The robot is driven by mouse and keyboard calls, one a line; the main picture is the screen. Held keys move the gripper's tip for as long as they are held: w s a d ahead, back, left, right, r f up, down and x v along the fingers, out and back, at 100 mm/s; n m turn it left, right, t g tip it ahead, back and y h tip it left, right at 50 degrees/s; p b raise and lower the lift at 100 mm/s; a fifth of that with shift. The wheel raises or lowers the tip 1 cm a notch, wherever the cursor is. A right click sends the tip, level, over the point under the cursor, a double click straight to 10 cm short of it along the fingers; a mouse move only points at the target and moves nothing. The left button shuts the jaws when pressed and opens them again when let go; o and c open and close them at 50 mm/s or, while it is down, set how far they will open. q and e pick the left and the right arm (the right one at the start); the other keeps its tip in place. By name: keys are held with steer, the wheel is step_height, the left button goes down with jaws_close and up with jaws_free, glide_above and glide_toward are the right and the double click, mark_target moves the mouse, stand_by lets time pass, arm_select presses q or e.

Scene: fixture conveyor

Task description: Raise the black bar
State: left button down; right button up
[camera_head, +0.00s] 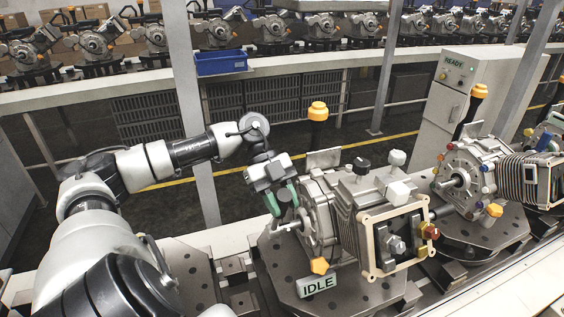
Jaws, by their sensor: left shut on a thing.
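My left gripper (283,200), with green fingertips, is at the left front of the nearest grey machine unit (318,210). It is shut on a small dark piece, which I take to be the black bar (284,196). The fingers hide most of this bar, so its length and tilt cannot be told. The unit sits on a dark fixture plate (283,268) with an "IDLE" sign (319,285) at its front. My right gripper is not in view.
A second unit (470,170) with coloured caps stands to the right on its own plate. An orange-topped post (317,112) rises behind the nearest unit. A "READY" cabinet (447,100), a blue bin (221,63) and a rear line of similar units are farther back.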

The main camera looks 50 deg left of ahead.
arm_select(q)
steer(key=shift+d, duration=0.1)
steer(key=c, duration=0.8)
jaws_free()
steer(key=shift+w+a+r+b, duration=0.1)
steer(key=shift+a+r+b, duration=0.2)
steer(key=shift+a, duration=0.15)
steer(key=shift+b+v, duration=0.8)
steer(key=shift+v, duration=4.05)
steer(key=shift+w+d+r, duration=0.1)
